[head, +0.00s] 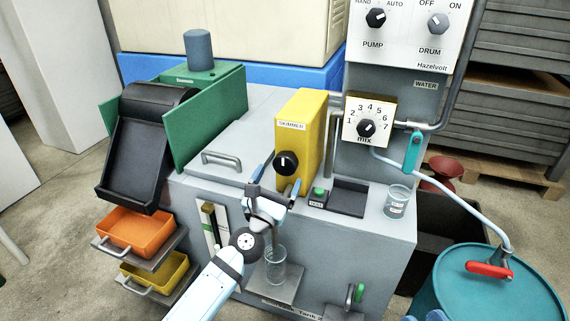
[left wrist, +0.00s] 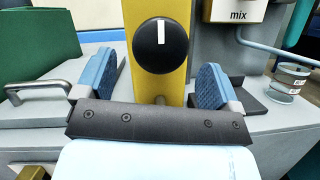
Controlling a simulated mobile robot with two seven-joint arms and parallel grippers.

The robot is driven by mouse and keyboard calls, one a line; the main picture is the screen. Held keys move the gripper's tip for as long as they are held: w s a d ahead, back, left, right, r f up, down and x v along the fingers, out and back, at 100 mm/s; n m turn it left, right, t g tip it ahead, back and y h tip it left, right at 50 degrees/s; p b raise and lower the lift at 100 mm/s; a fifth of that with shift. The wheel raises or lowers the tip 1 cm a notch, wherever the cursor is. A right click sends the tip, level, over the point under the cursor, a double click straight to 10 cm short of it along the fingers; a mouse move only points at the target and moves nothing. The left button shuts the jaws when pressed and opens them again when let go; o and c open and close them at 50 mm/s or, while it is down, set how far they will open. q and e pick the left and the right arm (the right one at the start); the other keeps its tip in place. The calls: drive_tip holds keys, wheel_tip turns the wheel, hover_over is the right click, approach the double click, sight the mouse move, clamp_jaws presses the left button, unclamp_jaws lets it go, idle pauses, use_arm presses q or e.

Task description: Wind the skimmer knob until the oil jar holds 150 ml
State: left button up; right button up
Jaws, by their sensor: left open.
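The skimmer (head: 302,131) is a yellow upright box with a SKIMMER label. Its black knob (head: 286,163) is on the front face, and its white mark points about straight up in the left wrist view (left wrist: 160,46). My left gripper (head: 275,187) is open just below and in front of the knob. In the left wrist view its blue fingers (left wrist: 158,82) are spread wide on either side of the yellow box, with nothing between them touching the knob. A clear glass jar (head: 275,265) stands on a small shelf below, partly behind my left arm; its level cannot be read.
A green button (head: 319,192) and a dark tray (head: 348,198) are right of the skimmer. A labelled glass beaker (head: 397,202) stands at the tank top's right. A metal handle (head: 221,160) sticks up left. Mix dial (head: 366,127) and teal lever (head: 413,150) are farther right.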

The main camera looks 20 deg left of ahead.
sight(283, 170)
use_arm(q)
drive_tip(key=shift+x, duration=2.2)
drive_tip(key=shift+c, duration=0.2)
drive_tip(key=c, duration=0.9)
